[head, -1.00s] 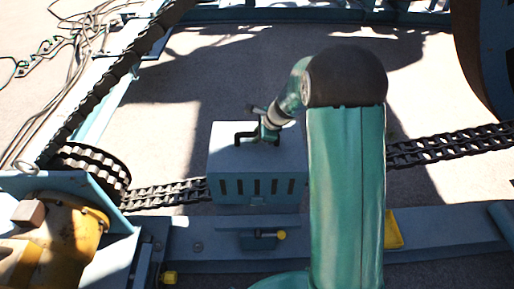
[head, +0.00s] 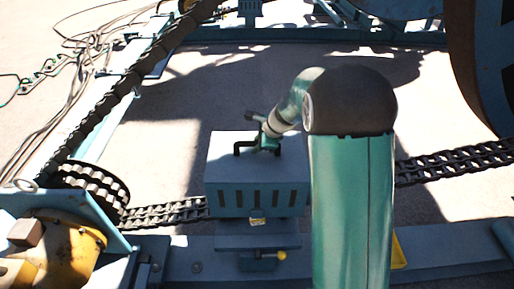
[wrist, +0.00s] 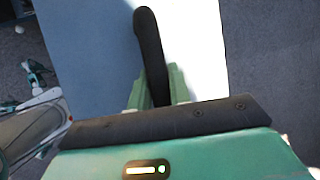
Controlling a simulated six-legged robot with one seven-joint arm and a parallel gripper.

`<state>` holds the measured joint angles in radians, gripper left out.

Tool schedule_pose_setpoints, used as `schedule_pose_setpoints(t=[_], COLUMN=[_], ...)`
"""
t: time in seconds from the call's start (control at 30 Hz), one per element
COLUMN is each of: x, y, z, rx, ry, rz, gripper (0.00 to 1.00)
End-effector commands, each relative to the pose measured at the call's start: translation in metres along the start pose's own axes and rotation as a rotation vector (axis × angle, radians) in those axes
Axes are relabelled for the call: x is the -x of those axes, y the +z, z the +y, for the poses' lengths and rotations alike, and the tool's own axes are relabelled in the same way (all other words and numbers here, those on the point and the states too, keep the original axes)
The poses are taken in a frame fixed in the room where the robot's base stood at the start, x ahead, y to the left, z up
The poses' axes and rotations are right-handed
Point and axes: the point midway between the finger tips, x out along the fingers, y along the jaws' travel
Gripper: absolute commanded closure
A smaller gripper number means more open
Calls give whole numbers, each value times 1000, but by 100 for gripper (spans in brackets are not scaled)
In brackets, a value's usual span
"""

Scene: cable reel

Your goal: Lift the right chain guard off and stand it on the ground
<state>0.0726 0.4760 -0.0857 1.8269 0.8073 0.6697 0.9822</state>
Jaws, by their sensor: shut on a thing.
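The right chain guard (head: 255,170) is a blue-grey box with a row of dark slots in its front face and a black handle (head: 243,147) on top. My gripper (head: 268,142) is shut on that handle from above. The guard hangs level, seemingly a little above its place over the chain. In the wrist view the black handle (wrist: 150,45) runs between my green fingers (wrist: 157,88), above the pale guard top (wrist: 190,40). The guard's underside is hidden, and my arm covers the area to its right.
A black chain (head: 455,160) runs left and right of the guard. A blue beam (head: 205,258) with a yellow-knobbed latch (head: 262,262) lies in front. A yellow motor (head: 60,250) stands at left, a large reel (head: 485,60) at upper right. Bare ground (head: 165,110) lies behind the guard.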

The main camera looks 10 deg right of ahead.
Motion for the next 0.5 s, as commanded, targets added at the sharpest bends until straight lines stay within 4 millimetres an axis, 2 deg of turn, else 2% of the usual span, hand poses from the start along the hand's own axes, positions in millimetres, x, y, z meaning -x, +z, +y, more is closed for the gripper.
schedule_pose_setpoints(t=[0.5], x=[28], y=[14], z=[-10], rx=[2], ry=[-4], rz=[-1], gripper=[100])
